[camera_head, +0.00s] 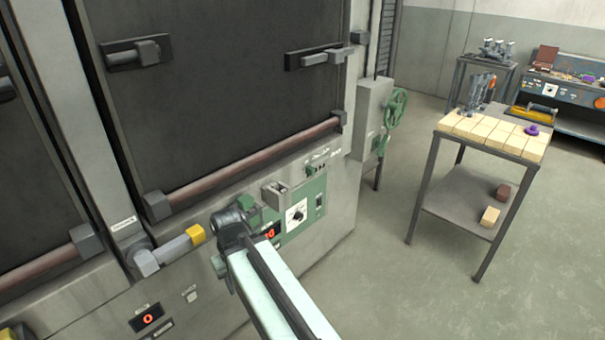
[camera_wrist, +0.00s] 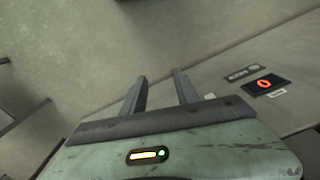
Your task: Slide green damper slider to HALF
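In the head view, a green control panel (camera_head: 312,198) on the furnace front carries a dial, a switch and a red display partly covered by my arm. A green part (camera_head: 383,146) shows on the grey side box at right. I cannot tell which of these is the damper slider, and the HALF mark cannot be read. My gripper (camera_wrist: 160,76) is open and empty in the wrist view, its two fingers apart. In the head view its fingers cannot be made out beyond my arm's end.
A green handwheel (camera_head: 397,108) and a block-topped cart (camera_head: 480,158) stand right. Floor between is clear.

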